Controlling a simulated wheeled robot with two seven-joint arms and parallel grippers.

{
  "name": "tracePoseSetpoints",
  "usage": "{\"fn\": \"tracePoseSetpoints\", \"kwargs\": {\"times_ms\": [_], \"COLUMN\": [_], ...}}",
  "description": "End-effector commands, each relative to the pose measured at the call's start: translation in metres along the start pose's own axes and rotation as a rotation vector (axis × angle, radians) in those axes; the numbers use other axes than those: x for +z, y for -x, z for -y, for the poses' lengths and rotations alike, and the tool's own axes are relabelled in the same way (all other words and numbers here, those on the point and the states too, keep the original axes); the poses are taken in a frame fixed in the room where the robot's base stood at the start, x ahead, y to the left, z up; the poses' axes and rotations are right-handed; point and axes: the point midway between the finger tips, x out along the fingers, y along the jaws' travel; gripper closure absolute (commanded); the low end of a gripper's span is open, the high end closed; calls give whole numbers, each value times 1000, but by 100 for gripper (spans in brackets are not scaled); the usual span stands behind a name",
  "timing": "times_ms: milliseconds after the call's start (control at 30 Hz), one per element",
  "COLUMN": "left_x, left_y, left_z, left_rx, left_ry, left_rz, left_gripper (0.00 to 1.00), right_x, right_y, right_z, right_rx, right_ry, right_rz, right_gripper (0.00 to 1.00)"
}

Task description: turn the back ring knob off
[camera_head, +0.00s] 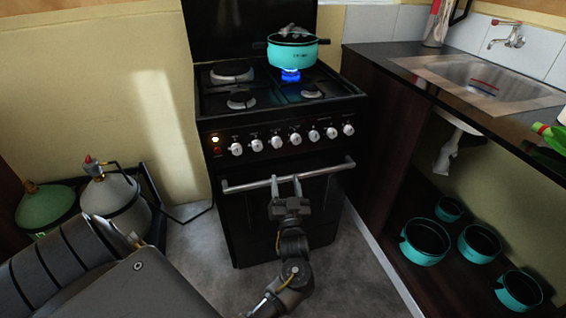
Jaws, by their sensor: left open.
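The black stove (225,115) stands against the wall with a row of several white knobs (295,139) along its front panel. Which knob is the back ring knob cannot be told from the markings. A blue flame (290,75) burns at the back right ring under a teal pot (293,53) with a lid. My left gripper (286,180) is open and empty in front of the oven door, its two fingers pointing up toward the panel. Its fingertips appear near the oven handle (240,186), below the knobs and apart from them. My right gripper is not in view.
A lit indicator (215,139) is left of the knobs. Gas bottles (115,200) stand on the floor at left. A dark counter with a sink (490,75) is at right, with several teal pots (425,241) on the shelf below. Floor before the stove is clear.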

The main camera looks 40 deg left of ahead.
Motion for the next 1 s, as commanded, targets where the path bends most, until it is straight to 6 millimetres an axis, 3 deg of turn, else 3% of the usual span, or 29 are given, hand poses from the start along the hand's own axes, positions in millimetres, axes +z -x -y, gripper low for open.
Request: {"fn": "tracePoseSetpoints", "kwargs": {"times_ms": [367,800,1000], "left_x": [-9,-10,-10], "left_y": [-16,-92,-109], "left_z": [10,12,13], "left_rx": [-43,-40,-39], "left_ry": [7,7,7], "left_rz": [-20,-19,-18], "left_gripper": [49,49,49], "right_x": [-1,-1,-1], "right_y": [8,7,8], "right_z": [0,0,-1], "right_rx": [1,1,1], "right_ry": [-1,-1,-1], "right_rz": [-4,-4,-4], "right_gripper": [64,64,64]}}
